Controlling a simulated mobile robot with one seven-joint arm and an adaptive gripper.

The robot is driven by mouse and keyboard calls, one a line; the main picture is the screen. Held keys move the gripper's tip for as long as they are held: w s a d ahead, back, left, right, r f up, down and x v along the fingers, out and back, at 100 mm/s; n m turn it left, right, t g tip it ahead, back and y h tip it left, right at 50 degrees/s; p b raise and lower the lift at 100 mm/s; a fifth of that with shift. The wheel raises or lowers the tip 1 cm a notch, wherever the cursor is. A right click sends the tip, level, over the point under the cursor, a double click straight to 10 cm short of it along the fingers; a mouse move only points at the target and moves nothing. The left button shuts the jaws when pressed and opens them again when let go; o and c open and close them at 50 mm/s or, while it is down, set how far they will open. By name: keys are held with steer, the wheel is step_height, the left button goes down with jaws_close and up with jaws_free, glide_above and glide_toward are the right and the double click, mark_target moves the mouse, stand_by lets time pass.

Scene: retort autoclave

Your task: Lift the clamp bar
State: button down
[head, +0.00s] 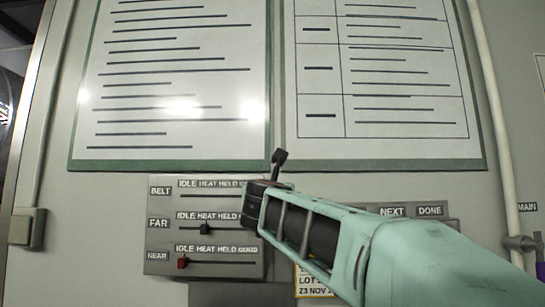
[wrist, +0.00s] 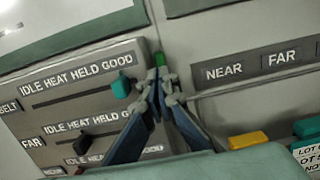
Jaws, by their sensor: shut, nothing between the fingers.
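My gripper (head: 279,158) is shut and empty, in front of the wall beneath two posted sheets. In the wrist view its fingertips (wrist: 160,77) meet between two grey panels, just right of a teal slider knob (wrist: 121,88). A small green piece (wrist: 159,60) shows right at the fingertips; I cannot tell whether they touch it. I cannot make out a clamp bar in either view. My arm hides part of the wall in the head view.
The slider panel (head: 160,206) has rows BELT, FAR and NEAR, with a black knob (head: 205,228) and a red knob (head: 182,262). A panel with NEXT and DONE (head: 425,222) is partly behind my arm. A pale vertical pipe (head: 495,110) runs at right. A yellow block (wrist: 248,140) sits lower right.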

steer(key=s+r+p, duration=0.1)
steer(key=s+r, duration=0.2)
steer(key=r, duration=0.6)
steer(key=shift+r, duration=0.25)
